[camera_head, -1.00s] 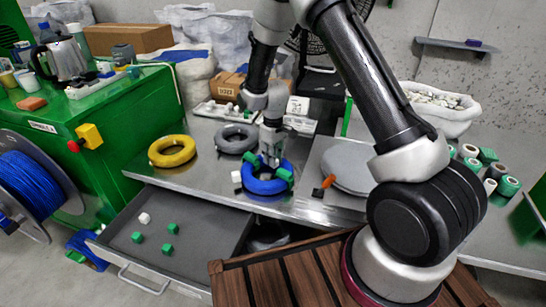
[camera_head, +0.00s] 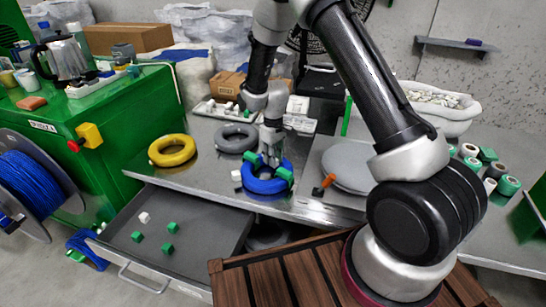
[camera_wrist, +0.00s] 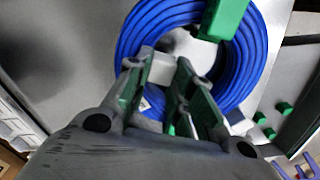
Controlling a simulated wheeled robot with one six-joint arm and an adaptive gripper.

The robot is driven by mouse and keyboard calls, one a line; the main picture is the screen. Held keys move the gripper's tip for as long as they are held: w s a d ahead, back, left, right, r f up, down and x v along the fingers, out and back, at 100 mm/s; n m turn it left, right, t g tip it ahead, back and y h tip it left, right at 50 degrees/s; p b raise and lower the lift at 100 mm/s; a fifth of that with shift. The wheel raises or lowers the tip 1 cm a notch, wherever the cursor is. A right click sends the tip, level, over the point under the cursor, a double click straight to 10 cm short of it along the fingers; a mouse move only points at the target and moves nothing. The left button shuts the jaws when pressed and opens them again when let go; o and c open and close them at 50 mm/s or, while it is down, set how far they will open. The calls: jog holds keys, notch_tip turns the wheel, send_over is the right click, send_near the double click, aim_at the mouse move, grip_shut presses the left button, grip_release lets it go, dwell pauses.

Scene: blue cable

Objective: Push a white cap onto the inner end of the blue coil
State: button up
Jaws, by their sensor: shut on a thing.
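The blue coil (camera_head: 262,187) lies flat on the grey metal table, with green clips (camera_head: 285,174) on it. My gripper (camera_head: 270,160) points down over the coil's middle. In the wrist view the gripper (camera_wrist: 160,72) is shut on a white cap (camera_wrist: 159,70), held inside the ring of the blue coil (camera_wrist: 140,40). A green clip (camera_wrist: 224,16) crosses the ring nearby. Another white cap (camera_head: 236,176) stands on the table just left of the coil. The coil's inner end, and whether the held cap touches it, I cannot make out.
A yellow coil (camera_head: 172,151) and a grey coil (camera_head: 236,138) lie on the table to the left. An open drawer (camera_head: 195,240) below holds green pieces and a white cap (camera_head: 144,218). A round grey plate (camera_head: 350,166) and an orange-handled tool (camera_head: 323,186) are to the right.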

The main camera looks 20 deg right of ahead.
jog(key=o, duration=0.4)
jog(key=shift+f, duration=0.1)
jog(key=shift+o, duration=0.2)
jog(key=o, duration=0.6)
jog(key=shift+c, duration=0.2)
jog(key=shift+r, duration=3.55)
